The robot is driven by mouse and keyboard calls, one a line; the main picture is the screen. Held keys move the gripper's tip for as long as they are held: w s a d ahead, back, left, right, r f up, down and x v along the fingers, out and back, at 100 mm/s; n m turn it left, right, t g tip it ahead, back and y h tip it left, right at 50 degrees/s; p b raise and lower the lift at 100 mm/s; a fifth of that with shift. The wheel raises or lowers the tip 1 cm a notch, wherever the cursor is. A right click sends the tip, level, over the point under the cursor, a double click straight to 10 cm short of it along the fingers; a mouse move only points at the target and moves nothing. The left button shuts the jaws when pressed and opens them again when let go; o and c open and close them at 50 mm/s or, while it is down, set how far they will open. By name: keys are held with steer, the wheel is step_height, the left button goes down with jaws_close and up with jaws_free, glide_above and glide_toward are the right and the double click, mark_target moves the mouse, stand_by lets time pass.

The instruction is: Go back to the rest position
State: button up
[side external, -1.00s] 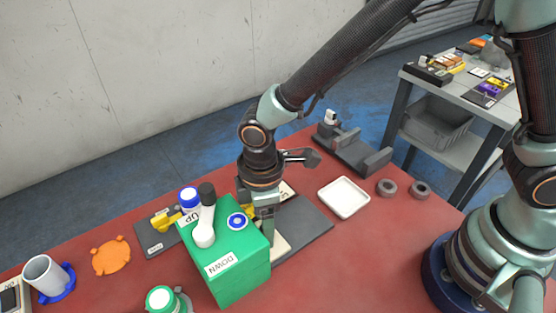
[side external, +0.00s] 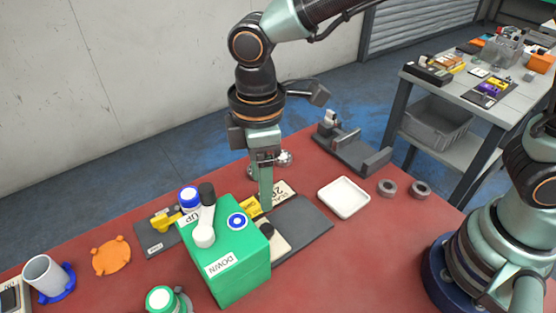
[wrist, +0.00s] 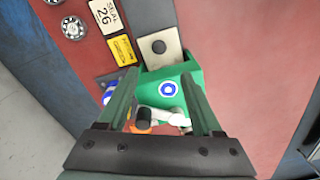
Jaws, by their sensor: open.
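My gripper (side external: 266,203) hangs pointing down, just behind the green box as the side view shows it. Its two fingers are apart and nothing is held between them; the gap also shows in the wrist view (wrist: 158,80). The green box (side external: 232,272) stands on the red table, with UP and DOWN labels, a blue and white round mark and a white lever (side external: 204,232) with a dark end. A beige block (wrist: 158,48) with a dark knob lies beside the box, under the gripper. A white SEAL 26 card (wrist: 108,17) and a yellow label (wrist: 122,50) lie near it.
A grey mat (side external: 310,228), a white tray (side external: 344,197), a grey fixture (side external: 352,150) and two grey rings (side external: 387,188) lie to the right. A mug (side external: 45,277), an orange piece (side external: 111,257) and a green-capped container (side external: 163,299) stand left. The air above is clear.

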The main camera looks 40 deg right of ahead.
steer(key=d+r+m+t, duration=0.2)
steer(key=d+r+m, duration=0.2)
steer(key=d, duration=0.8)
steer(key=s+d+r+m+t, duration=0.1)
steer(key=d+r+m+t, duration=0.2)
steer(key=d+m, duration=0.6)
steer(key=d+r, duration=0.1)
steer(key=d, duration=0.3)
steer(key=shift+s+d+r+m+t, duration=0.25)
steer(key=shift+d+r+m+t, duration=0.05)
steer(key=shift+r, duration=0.1)
